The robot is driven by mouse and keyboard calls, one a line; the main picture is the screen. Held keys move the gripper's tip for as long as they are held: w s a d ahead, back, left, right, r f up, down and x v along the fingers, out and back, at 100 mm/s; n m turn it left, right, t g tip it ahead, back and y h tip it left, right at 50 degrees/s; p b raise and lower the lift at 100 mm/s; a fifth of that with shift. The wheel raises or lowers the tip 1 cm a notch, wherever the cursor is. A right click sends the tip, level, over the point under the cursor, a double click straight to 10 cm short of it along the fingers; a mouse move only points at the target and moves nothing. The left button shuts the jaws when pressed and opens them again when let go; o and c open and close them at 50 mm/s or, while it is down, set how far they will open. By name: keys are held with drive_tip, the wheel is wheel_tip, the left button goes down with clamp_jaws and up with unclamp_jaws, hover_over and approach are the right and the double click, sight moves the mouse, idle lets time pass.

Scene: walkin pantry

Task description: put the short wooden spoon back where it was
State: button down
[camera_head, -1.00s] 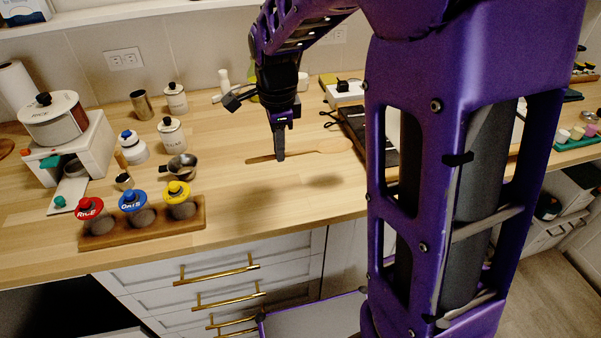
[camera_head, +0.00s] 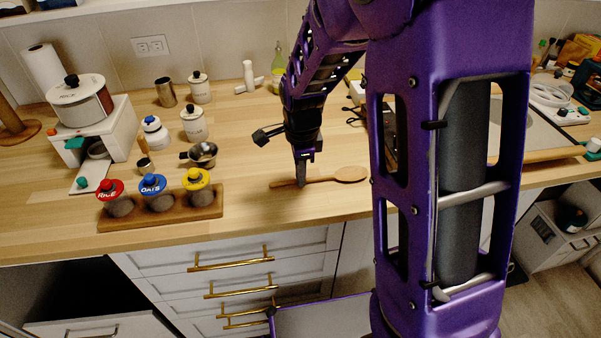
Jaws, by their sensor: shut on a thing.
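The wooden spoon (camera_head: 345,175) is low over or on the wooden counter, right of the jar rack, with its bowl end to the right and its handle to the left. My gripper (camera_head: 301,182) points down and is shut on the spoon's handle. I cannot tell whether the spoon touches the counter. Only one wooden spoon shows clearly.
A wooden rack (camera_head: 168,213) with red, blue and yellow lidded jars stands left of the spoon. A dark tray (camera_head: 391,140) lies partly hidden behind my arm. The counter around the spoon is clear.

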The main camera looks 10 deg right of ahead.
drive_tip(key=shift+f, duration=0.2)
drive_tip(key=c, duration=0.9)
unclamp_jaws()
drive_tip(key=shift+r, duration=0.2)
drive_tip(key=r, duration=0.4)
drive_tip(key=s+r+p, duration=0.1)
drive_tip(key=r, duration=0.7)
drive_tip(key=shift+s+p, duration=0.25)
drive_tip(key=shift+p, duration=0.05)
drive_tip(key=shift+w, duration=0.1)
